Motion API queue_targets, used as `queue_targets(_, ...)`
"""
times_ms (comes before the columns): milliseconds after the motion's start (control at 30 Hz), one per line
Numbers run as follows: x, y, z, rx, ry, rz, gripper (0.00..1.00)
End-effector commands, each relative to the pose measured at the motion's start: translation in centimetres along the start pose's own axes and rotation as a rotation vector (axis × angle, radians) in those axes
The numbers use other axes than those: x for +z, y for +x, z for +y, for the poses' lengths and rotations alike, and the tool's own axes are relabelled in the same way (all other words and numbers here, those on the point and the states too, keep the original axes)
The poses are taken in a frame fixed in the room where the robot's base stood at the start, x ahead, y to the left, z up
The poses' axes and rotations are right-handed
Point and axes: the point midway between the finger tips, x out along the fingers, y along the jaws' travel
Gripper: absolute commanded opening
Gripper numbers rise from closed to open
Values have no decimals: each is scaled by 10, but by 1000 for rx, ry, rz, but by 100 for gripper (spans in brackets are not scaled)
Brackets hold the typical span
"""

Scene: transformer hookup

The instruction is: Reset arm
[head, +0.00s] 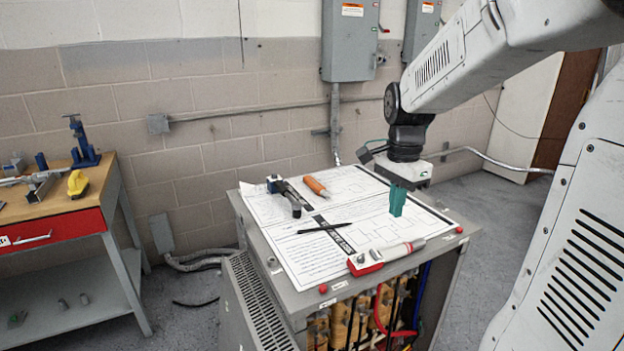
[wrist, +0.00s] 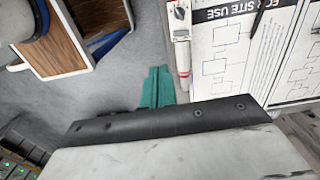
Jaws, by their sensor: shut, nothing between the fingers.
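My arm comes in from the upper right in the head view and bends down over the grey cabinet (head: 285,285). My gripper (head: 397,212) has teal fingers that point down over the right part of the papers (head: 300,240) on the cabinet top. The fingers are together with nothing between them. I cannot tell the exact gap between the fingertips and the papers. In the wrist view the teal fingers of my gripper (wrist: 157,72) show closed, beside the edge of the papers (wrist: 222,65).
A red and white tester (head: 385,257), a black pen (head: 324,228), an orange-handled screwdriver (head: 316,187) and a black-and-blue tool (head: 290,200) lie on the papers. A workbench (head: 50,230) stands left. Electrical boxes (head: 350,45) hang on the back wall. Open floor lies between bench and cabinet.

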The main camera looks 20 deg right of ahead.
Motion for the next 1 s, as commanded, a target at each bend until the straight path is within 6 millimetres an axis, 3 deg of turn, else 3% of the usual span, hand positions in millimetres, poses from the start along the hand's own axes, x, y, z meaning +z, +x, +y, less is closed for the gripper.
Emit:
queue_targets(167,0,0,0,0,-19,0,0)
queue_targets(367,6,8,12,34,-238,-21,0)
queue_targets(467,20,8,32,48,-430,-34,0)
queue_targets(800,106,-5,119,14,-1188,-5,0)
queue_targets(1000,142,-7,163,-39,-1463,61,0)
